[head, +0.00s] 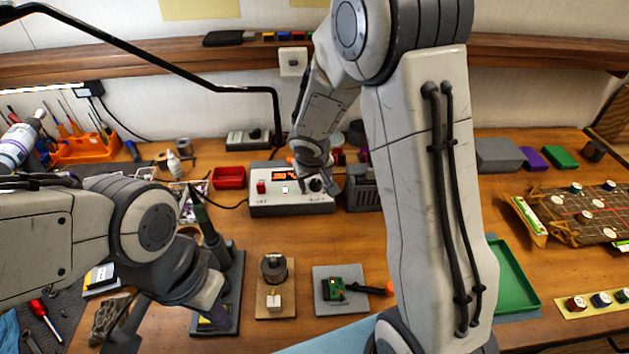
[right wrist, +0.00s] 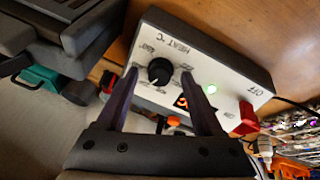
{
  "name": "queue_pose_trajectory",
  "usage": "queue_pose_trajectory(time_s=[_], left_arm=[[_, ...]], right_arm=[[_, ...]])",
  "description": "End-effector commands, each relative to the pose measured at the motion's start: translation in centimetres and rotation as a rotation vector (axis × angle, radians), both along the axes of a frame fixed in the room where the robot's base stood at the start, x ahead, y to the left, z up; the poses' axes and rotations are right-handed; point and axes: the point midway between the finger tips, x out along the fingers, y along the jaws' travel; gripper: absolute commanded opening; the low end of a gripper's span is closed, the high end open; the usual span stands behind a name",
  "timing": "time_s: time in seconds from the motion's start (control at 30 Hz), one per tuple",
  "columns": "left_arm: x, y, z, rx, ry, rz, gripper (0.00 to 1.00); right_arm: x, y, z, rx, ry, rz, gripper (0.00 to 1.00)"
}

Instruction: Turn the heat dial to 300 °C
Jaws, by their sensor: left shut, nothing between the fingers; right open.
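The white heat station (head: 290,207) stands at the back middle of the bench. Its black heat dial (head: 315,185) is on the right of its face, with a lit display (head: 285,175) to the left. In the right wrist view the dial (right wrist: 160,72) lies between the spread fingers of my right gripper (right wrist: 160,78), which is open. I cannot tell whether they touch it, or read its pointer. The display (right wrist: 181,103) is partly hidden by a finger. My right gripper (head: 304,184) also shows in the head view. My left gripper (head: 118,332) is shut and empty at the front left.
A circuit board (head: 333,288) lies in front.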

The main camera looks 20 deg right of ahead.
Motion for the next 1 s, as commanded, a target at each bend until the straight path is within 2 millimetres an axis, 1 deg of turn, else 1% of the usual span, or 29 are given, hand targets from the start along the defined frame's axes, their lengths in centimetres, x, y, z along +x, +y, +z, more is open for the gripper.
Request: queue_pose_trajectory(time_s=[0.1,0.17,0.2,0.27,0.3,0.53,0.67,0.87,1.0], left_arm=[[0.0,0.0,0.0,0.000,0.000,0.000,0.00],[0.0,0.0,0.0,0.000,0.000,0.000,0.00],[0.0,0.0,0.0,0.000,0.000,0.000,0.00],[0.0,0.0,0.0,0.000,0.000,0.000,0.00],[0.0,0.0,0.0,0.000,0.000,0.000,0.00],[0.0,0.0,-0.1,0.000,0.000,0.000,0.00],[0.0,0.0,-0.3,0.000,0.000,0.000,0.00],[0.0,0.0,-0.9,0.000,0.000,0.000,0.00],[0.0,0.0,-1.3,0.000,0.000,0.000,0.00]], right_arm=[[0.0,0.0,0.0,0.000,0.000,0.000,0.68],[0.0,0.0,0.0,0.000,0.000,0.000,0.46],[0.0,0.0,0.0,0.000,0.000,0.001,0.30],[0.0,0.0,0.0,0.000,0.000,0.001,0.07],[0.0,0.0,0.0,0.000,0.000,0.001,0.00],[0.0,0.0,0.0,-0.005,0.001,0.011,0.00],[0.0,0.0,-0.1,-0.018,0.005,0.045,0.00],[-0.1,0.0,-0.1,-0.059,0.017,0.153,0.00],[-0.1,0.0,-0.1,-0.101,0.030,0.260,0.00]])
